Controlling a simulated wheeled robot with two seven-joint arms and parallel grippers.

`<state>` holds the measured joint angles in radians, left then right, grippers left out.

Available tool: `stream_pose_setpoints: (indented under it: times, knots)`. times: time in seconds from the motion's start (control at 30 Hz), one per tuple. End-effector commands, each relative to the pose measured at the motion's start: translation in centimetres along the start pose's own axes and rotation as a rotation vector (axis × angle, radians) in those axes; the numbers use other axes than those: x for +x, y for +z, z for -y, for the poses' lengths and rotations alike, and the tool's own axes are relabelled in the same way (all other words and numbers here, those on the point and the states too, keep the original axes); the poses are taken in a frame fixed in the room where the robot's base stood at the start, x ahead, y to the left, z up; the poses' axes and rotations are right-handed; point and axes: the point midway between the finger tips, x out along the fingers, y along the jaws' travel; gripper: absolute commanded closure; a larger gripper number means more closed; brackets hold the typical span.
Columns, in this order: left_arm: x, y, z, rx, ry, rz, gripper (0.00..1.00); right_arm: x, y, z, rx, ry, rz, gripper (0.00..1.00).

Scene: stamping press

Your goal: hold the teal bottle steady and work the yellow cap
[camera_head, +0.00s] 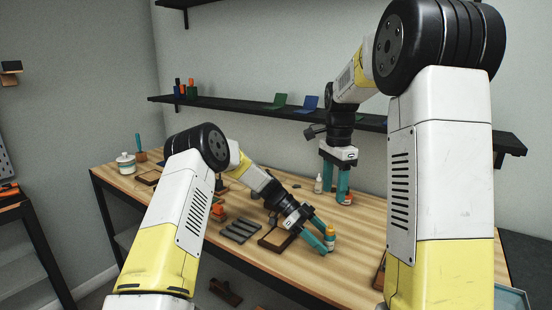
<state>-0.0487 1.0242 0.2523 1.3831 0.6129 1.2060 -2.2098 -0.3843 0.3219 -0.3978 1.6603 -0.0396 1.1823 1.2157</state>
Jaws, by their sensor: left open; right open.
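A small bottle with a yellow-orange cap (331,230) stands upright near the front edge of the wooden bench. Its body is small in view and partly covered, so its colour is hard to make out. My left gripper (324,241) has its teal fingers spread, with the tips reaching to either side of the bottle. I cannot tell whether they touch it. My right gripper (335,189) is open and points down over the bench, behind and above the bottle. Nothing shows between its teal fingers.
A white bottle (318,184) stands beside my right gripper, and a small orange item (348,199) lies to its right. A brown frame (274,240) and a dark grooved block (240,230) lie left of the bottle. A black shelf (240,105) runs along the wall behind.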

Motion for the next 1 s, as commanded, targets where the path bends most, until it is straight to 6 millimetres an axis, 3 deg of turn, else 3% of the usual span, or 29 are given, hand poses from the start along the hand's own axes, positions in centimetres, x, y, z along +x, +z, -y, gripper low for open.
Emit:
stream_pose_setpoints:
  times: [0.23, 0.7, 1.0]
  knots:
    - [-1.7, 0.0, 0.1, 0.001, -0.004, 0.001, 0.46, 0.0, 0.0, 0.0, 0.000, 0.000, 0.000, 0.51]
    - [-10.7, 0.1, 0.1, 0.001, -0.003, 0.000, 0.46, 0.0, 0.0, 0.0, 0.000, 0.000, 0.000, 0.51]
    - [-12.0, 0.0, 0.0, 0.000, 0.001, -0.001, 0.46, 0.0, 0.0, 0.0, 0.000, 0.000, 0.000, 0.51]
